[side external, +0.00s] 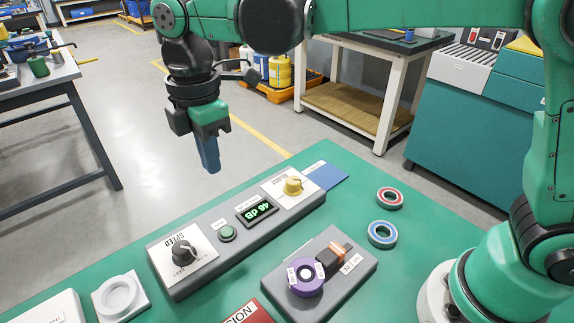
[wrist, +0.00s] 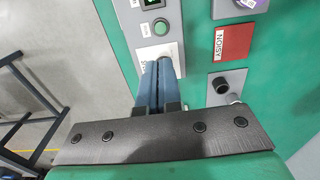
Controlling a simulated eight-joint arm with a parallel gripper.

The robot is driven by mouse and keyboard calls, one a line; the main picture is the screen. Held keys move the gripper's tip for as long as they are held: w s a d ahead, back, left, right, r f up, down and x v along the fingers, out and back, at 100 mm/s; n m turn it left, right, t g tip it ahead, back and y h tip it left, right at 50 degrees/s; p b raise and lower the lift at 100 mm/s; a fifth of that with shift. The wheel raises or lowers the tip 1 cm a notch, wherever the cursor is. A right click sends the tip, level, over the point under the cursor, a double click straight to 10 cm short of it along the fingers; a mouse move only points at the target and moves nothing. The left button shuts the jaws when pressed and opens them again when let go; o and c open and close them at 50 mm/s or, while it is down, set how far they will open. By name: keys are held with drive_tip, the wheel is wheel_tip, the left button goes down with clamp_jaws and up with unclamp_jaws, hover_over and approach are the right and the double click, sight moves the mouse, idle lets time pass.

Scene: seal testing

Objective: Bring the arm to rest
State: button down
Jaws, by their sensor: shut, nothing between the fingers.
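My gripper (side external: 208,155) hangs over the far left edge of the green table, pointing down, with its blue fingers together and nothing between them. In the wrist view the shut fingers (wrist: 158,82) cover part of the white SPEED plate. In the side view the arm is raised above the grey control panel (side external: 222,240) and touches nothing. The panel carries a black SPEED knob (side external: 184,252), a green button (side external: 227,233), a display (side external: 258,212) reading 46 dB and a yellow knob (side external: 293,186).
A grey fixture (side external: 335,265) holds a purple ring (side external: 306,277). Two bearings, red-sealed (side external: 390,197) and blue-sealed (side external: 382,234), lie on the green table (side external: 350,180). A white round holder (side external: 118,297) and a red NOISY card (wrist: 233,42) are nearby.

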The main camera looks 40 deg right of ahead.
drive_tip(key=s+d+f+m+t, duration=0.1)
drive_tip(key=s+d+m+t, duration=0.2)
drive_tip(key=d+m, duration=0.6)
drive_tip(key=s+d+f+m+t, duration=0.1)
drive_tip(key=s+d+m+t, duration=0.3)
drive_tip(key=d+m, duration=0.4)
drive_tip(key=shift+s+d+f+m, duration=0.3)
drive_tip(key=shift+s+d+m, duration=0.1)
drive_tip(key=shift+s+m, duration=0.1)
